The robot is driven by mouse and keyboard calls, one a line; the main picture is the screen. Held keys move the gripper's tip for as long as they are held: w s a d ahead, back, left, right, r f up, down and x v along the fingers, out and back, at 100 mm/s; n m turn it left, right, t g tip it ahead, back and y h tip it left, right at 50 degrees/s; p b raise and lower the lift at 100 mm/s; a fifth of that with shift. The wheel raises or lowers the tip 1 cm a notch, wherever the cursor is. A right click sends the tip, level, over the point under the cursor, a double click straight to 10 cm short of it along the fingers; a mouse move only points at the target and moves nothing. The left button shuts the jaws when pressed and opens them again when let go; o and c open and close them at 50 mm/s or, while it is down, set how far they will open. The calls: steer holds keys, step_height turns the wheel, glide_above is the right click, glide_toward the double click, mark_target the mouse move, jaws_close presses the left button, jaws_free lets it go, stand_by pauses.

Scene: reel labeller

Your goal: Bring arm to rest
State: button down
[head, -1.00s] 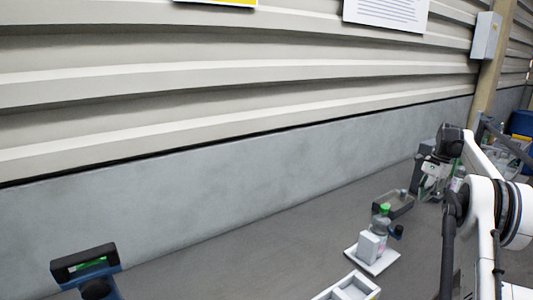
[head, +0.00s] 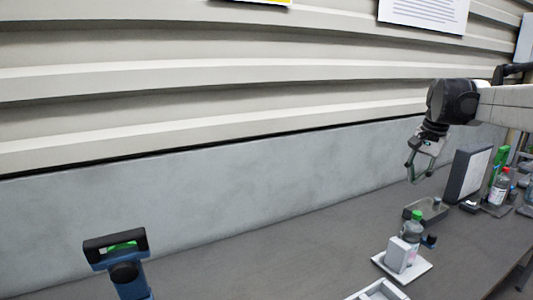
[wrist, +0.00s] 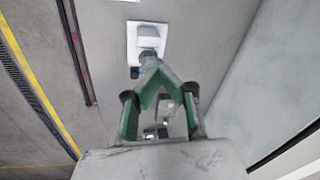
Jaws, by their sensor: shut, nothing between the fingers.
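My gripper (head: 412,178) hangs from my arm at the right of the head view, pointing down in the air above the bench. Its green-lined fingers come together at their tips in the wrist view (wrist: 150,64). They are shut with nothing between them. The grey bench (head: 300,245) lies below, and the gripper does not touch it.
A grey bin (head: 428,208) and a dark-framed panel (head: 467,173) stand behind. A blue device (head: 130,277) is at front left. The bench middle is clear.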

steer(key=s+a+f+n+t+b, duration=0.2)
steer(key=s+a+n, duration=0.3)
steer(key=s+a, duration=1)
steer(key=s+a+f+n+t, duration=0.1)
steer(key=s+a+f+n, duration=0.1)
steer(key=s+f, duration=0.4)
steer(key=s+a+f+n+t+b, duration=0.1)
steer(key=s+a+f, duration=0.4)
steer(key=s, duration=0.6)
steer(key=shift+s+f+n+t, duration=0.2)
steer(key=shift+f+n+t, duration=0.35)
steer(key=shift+n, duration=0.15)
